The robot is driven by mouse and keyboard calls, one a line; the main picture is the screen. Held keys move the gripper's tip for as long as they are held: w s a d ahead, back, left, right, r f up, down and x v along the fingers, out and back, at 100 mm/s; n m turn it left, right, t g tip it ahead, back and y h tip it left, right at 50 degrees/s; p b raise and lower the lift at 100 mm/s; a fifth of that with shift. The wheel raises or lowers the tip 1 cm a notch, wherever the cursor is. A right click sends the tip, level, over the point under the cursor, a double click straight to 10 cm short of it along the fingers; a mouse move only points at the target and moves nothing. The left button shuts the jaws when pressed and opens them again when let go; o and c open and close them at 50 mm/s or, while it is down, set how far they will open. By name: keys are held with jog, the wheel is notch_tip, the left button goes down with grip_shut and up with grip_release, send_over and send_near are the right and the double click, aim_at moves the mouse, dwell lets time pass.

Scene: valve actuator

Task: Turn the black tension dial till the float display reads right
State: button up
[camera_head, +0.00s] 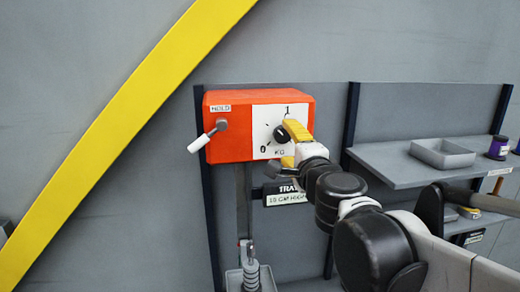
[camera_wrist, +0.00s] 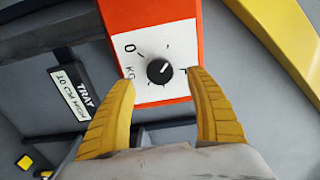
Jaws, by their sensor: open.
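The black dial (camera_head: 282,134) sits on a white plate marked 0, 1 and KG, on the front of an orange box (camera_head: 232,146). In the wrist view the dial (camera_wrist: 160,71) has a light pointer line and lies ahead of and between my fingertips. My gripper (camera_head: 290,143) has yellow fingers and is in front of the plate at the dial's right side. In the wrist view my gripper (camera_wrist: 165,80) is open, with a gap between each finger and the dial. I cannot tell how far the fingertips are from the plate. No float display reading can be made out.
A white-handled lever (camera_head: 205,139) sticks out at the box's left, under a HOLD label. A TRAY label (camera_head: 287,194) is below the box. A spring-like part (camera_head: 250,270) hangs lower. A shelf (camera_head: 400,168) with a grey tray (camera_head: 443,152) is to the right.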

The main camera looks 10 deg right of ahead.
jog(key=s, duration=0.5)
dwell(0.3)
jog(key=s+a+f+n+g+y+b, duration=0.2)
jog(key=a+f+n+b, duration=0.15)
jog(key=f+b, duration=0.55)
jog(key=s+a+f+n+g+y+b, duration=0.1)
jog(key=s+a+f+n+b, duration=0.3)
jog(key=f, duration=0.9)
jog(key=s+f+n+g+y+b, duration=0.1)
jog(key=f+n+g+y+b, duration=0.1)
jog(key=f+n+b, duration=0.75)
jog(key=s+d+f+g+h+b, duration=0.1)
jog(key=s+d+f+g+b, duration=0.1)
jog(key=f, duration=0.7)
jog(key=s+d+f+g+h+b, duration=0.2)
jog(key=s+f+b, duration=0.3)
jog(key=f, duration=0.5)
jog(key=s+d+f+n+g+h+b, duration=0.1)
jog(key=s+d+f+b, duration=0.3)
jog(key=f, duration=0.6)
jog(key=shift+f+g+h+b, duration=0.25)
jog(key=shift+g+h+b, duration=0.25)
jog(key=shift+b, duration=0.4)
jog(key=shift+w+r, duration=0.1)
jog(key=shift+w, duration=0.05)
